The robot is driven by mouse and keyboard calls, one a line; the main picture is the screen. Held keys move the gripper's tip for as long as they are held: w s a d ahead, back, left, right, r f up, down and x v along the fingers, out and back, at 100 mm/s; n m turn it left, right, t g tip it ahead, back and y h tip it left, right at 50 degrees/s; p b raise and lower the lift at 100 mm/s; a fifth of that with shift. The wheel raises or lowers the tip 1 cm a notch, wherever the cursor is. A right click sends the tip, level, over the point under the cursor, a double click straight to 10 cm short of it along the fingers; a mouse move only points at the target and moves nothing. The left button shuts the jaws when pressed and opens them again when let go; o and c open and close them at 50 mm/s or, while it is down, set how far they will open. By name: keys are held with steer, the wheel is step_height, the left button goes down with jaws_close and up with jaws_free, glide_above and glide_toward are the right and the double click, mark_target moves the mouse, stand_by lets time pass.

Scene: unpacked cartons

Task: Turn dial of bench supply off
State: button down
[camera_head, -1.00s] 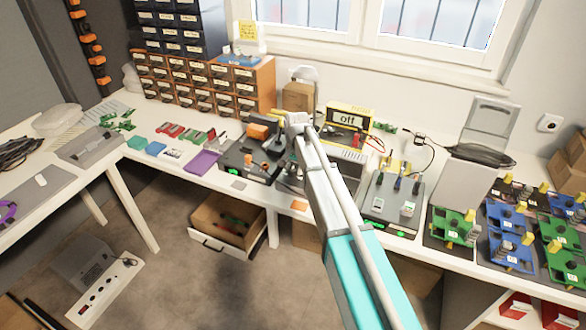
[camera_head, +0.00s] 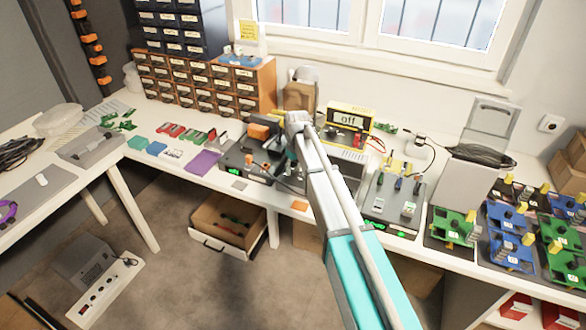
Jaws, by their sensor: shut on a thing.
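A grey unit with a vented top (camera_head: 351,155) stands on the bench behind my arm, and its front is mostly covered. I take it for the bench supply, but cannot be sure. My gripper (camera_head: 291,153) points down at the left end of the grey unit, just right of the black station. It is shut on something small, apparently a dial. The fingertips and the dial are too small and covered to make out clearly.
A black station (camera_head: 252,160) with orange parts stands close left of my gripper. A grey tool station (camera_head: 393,203) is right of my arm. Drawer cabinets (camera_head: 205,83) stand behind. An open drawer (camera_head: 227,224) juts out below the bench. Green and blue fixtures fill the right side.

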steer(key=n, duration=0.5)
steer(key=shift+w, duration=0.2)
stand_by(0.4)
steer(key=shift+c, duration=1.4)
jaws_free()
steer(key=shift+s, duration=0.1)
